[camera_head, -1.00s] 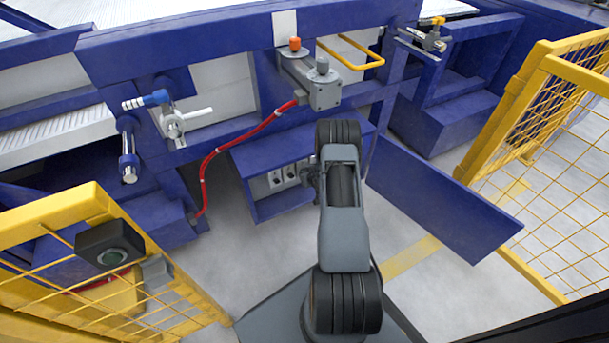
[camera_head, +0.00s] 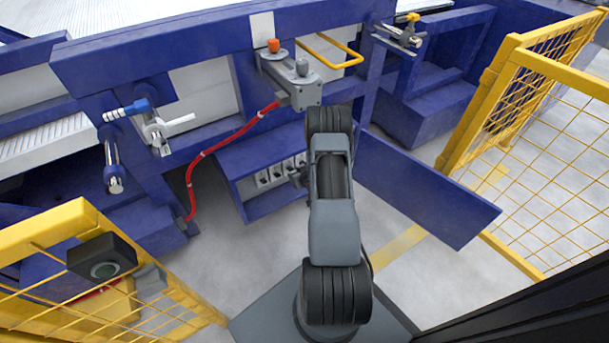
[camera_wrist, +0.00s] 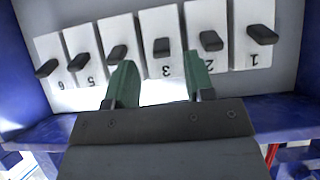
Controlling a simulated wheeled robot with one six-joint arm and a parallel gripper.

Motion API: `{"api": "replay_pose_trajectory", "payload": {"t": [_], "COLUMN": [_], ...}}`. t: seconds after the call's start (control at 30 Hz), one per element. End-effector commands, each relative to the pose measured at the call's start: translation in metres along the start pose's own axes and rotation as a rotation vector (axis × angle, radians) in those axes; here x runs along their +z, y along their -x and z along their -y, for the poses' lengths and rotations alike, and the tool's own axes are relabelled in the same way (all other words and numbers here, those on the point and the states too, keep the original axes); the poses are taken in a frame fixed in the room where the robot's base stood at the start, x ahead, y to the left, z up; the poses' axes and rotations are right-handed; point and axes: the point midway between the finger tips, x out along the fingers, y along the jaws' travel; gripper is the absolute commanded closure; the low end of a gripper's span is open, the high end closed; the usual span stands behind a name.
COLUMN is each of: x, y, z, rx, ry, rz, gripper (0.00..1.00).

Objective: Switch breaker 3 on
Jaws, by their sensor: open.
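Breaker 3 (camera_wrist: 162,45) is a white plate with a dark toggle, in the middle of a row of numbered breakers. The wrist view shows the numbers upside down; the toggle's on or off position is not clear. My gripper (camera_wrist: 160,86) is open and empty, its two green fingers pointing at the row on either side of breaker 3's line. The fingers appear apart from the toggle. In the head view the breakers (camera_head: 270,176) sit in a blue open box, and my gripper is mostly hidden by my arm.
Breaker 2 (camera_wrist: 211,41) and breaker 1 (camera_wrist: 262,34) are to the right; breaker 5 (camera_wrist: 79,61) and breaker 6 (camera_wrist: 47,68) are to the left. The blue door (camera_head: 425,190) stands open right of my arm. A red hose (camera_head: 215,150) hangs left of the box. Yellow fences flank both sides.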

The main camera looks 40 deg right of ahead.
Motion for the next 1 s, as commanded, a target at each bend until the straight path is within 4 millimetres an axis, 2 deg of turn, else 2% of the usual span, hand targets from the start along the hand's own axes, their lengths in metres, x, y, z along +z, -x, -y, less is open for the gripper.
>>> {"api": "replay_pose_trajectory", "payload": {"t": [0.03,0.2,0.4,0.6,1.0], "x": [-0.004,-0.003,-0.002,-0.001,0.0], "y": [0.014,0.046,0.072,0.083,0.084], "z": [-0.001,-0.001,0.0,0.0,0.0], "rx": [0.001,0.001,0.001,0.0,-0.001], "ry": [-0.001,-0.001,-0.001,0.001,0.001], "rz": [0.0,0.001,0.001,-0.001,0.0], "gripper": [0.51,0.51,0.51,0.51,0.51]}}
